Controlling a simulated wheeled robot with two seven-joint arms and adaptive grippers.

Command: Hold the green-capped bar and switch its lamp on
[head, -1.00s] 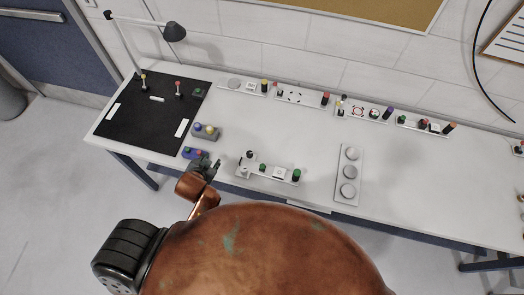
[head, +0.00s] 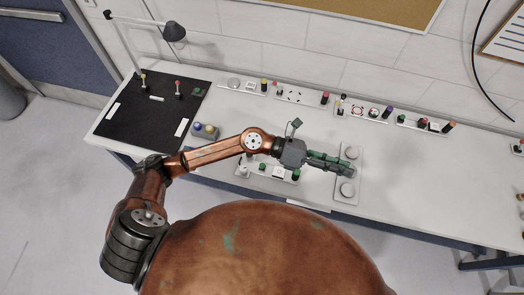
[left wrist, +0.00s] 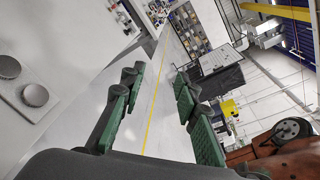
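The green-capped bar (head: 285,181) is a white bar near the table's front edge in the head view. It has a green cylinder (head: 296,175) at its right end and a smaller green part (head: 262,167) near its middle. My left arm hides some of its back edge. I cannot tell its lamp or whether it is lit. My left gripper (head: 349,167) is to the right of the bar, over the plate with round discs, and apart from the bar. The left wrist view shows its two green-padded fingers (left wrist: 158,82) spread with nothing between them. My right gripper is not in view.
The white plate (head: 342,198) with grey discs lies below my left gripper. A black mat (head: 140,125) and a lamp (head: 173,32) are at left.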

